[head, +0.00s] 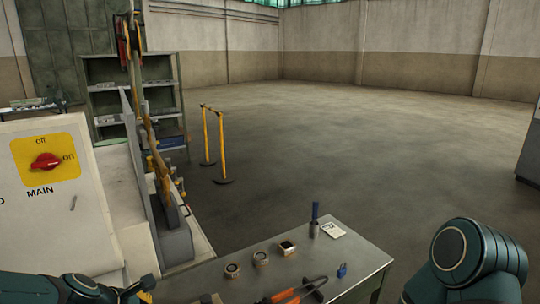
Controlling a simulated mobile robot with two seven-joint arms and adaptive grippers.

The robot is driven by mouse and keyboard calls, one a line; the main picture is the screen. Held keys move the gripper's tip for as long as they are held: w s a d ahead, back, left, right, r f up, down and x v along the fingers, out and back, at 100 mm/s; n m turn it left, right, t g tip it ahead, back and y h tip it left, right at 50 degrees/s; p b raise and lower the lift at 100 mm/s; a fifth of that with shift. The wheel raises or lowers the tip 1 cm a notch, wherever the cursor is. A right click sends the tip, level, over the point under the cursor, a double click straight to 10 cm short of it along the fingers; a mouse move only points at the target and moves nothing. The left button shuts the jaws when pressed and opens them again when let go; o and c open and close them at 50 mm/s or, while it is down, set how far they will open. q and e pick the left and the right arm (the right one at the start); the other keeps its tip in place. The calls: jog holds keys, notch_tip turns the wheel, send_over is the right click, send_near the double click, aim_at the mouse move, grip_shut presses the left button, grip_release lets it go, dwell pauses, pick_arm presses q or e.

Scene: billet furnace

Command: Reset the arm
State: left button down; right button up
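My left arm comes in low along the bottom left edge. Its dark narrow end, which looks like my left gripper (138,289), is partly cut off by the frame, and its fingers cannot be made out. It is in front of the white control panel (60,235) and left of the metal table. My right arm (470,258) shows as a bent teal link at the bottom right. My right gripper is outside the view. The panel's red MAIN switch (46,161) sits on a yellow plate, with its handle pointing toward "on".
A yellow stand (207,140) and grey shelf (107,100) stand behind. The floor (380,140) beyond is clear.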

pick_arm(q)
jog(key=s+d+f+m+g, duration=0.1)
jog(key=d+f+m, duration=0.1)
jog(key=f+m, duration=0.1)
jog(key=s+d+f+m+g, duration=0.1)
jog(key=d+f+m, duration=0.1)
jog(key=f, duration=0.4)
jog(key=s+d+f+m, duration=0.1)
jog(key=d+f+m, duration=0.2)
jog(key=f+m, duration=0.1)
jog(key=shift+f+g, duration=0.4)
jog(key=s+d+f+m+g+h, duration=0.1)
jog(key=s+d+f+m+g, duration=0.1)
jog(key=s+d+f+m, duration=0.6)
notch_tip(320, 180, down, 3)
jog(key=d+m, duration=0.1)
jog(key=m, duration=0.2)
jog(key=shift+d+r, duration=0.15)
jog(key=shift+d, duration=0.25)
